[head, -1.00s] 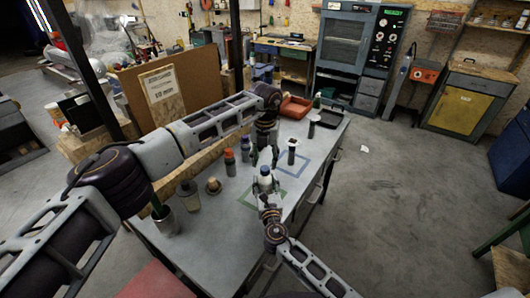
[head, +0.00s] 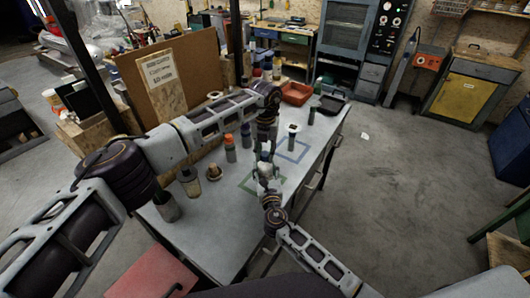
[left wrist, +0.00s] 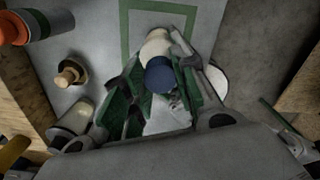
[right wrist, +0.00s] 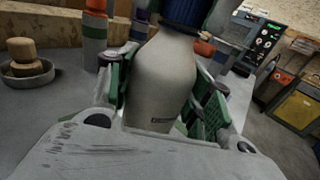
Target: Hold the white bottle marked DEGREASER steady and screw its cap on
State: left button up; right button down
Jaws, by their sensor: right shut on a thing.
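The white bottle (right wrist: 165,75) stands upright, its label (right wrist: 170,120) only partly legible in the right wrist view. A dark blue cap (left wrist: 160,75) sits at its top; how far it is threaded cannot be seen. My right gripper (right wrist: 163,100) is shut on the bottle's body, one finger on each side. My left gripper (left wrist: 162,92) points down from above, its green-padded fingers on either side of the cap. They look apart from it, though contact is hard to judge. In the head view the bottle is mostly hidden between my left gripper (head: 266,152) and right gripper (head: 267,176).
An orange-capped bottle (head: 230,148), a cork-like stopper (head: 214,172) and a cup (head: 189,181) stand left of the grippers on the grey table (head: 215,225). Green and blue (head: 293,150) outlines mark the table. A red bin (head: 296,93) is at the back.

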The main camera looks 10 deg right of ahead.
pick_arm(q)
grip_shut()
jog(key=shift+m, duration=1)
jog(key=o, duration=0.8)
grip_release()
jog(key=shift+r, duration=6)
pick_arm(e)
jog(key=c, duration=0.5)
grip_release()
jog(key=shift+c, duration=0.2)
